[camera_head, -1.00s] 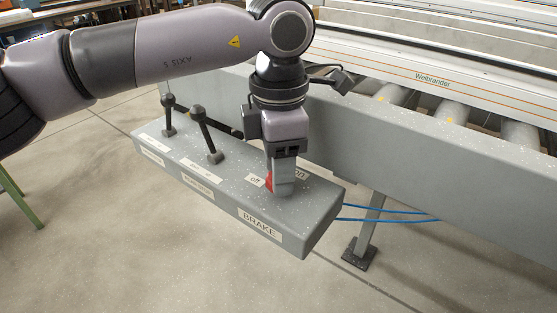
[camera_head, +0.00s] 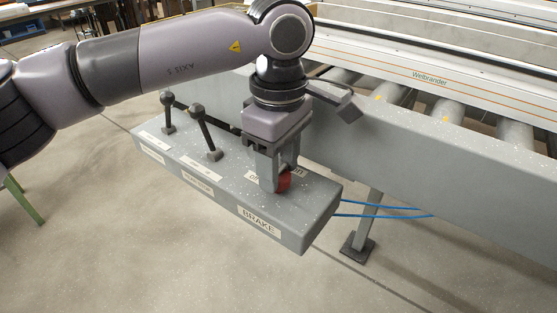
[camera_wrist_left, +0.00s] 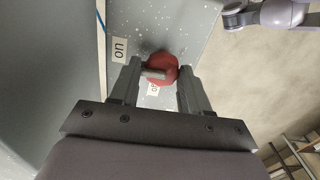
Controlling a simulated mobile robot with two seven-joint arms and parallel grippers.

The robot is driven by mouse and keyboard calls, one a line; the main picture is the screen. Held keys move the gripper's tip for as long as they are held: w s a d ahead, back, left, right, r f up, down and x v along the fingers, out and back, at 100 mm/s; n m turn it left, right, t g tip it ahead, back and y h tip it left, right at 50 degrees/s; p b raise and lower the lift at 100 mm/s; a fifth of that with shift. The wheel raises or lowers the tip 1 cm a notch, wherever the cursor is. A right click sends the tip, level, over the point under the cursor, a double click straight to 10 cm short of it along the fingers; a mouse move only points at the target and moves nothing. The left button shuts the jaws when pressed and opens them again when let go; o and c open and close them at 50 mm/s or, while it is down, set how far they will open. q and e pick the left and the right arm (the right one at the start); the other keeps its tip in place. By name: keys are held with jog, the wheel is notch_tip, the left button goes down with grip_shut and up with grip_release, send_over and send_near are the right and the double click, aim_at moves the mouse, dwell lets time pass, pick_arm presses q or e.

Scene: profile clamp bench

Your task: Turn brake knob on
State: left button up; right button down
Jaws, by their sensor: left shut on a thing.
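The red brake knob (camera_head: 285,183) sits on top of the grey control box (camera_head: 315,205), at the end with the BRAKE label (camera_head: 259,221). My left gripper (camera_head: 278,186) points down and is shut on the knob. In the left wrist view the round red knob (camera_wrist_left: 168,62), with a grey pointer bar (camera_wrist_left: 153,73), lies between the two fingers (camera_wrist_left: 158,75). The pointer bar points left in that view, below the "on" label (camera_wrist_left: 119,50). The "off" label (camera_wrist_left: 153,89) is partly hidden. My right gripper is not in view.
Two black levers (camera_head: 207,133) (camera_head: 167,112) stand on the box left of my gripper. A roller conveyor (camera_head: 470,130) with a grey side beam (camera_head: 420,140) runs behind. Blue cables (camera_head: 385,209) leave the box's right end. Open floor lies in front.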

pick_arm(q)
jog(key=shift+m, duration=0.4)
jog(key=o, duration=1.1)
jog(key=shift+c, duration=0.2)
notch_tip(320, 180, up, 7)
jog(key=shift+r, duration=0.15)
jog(key=shift+s, duration=0.1)
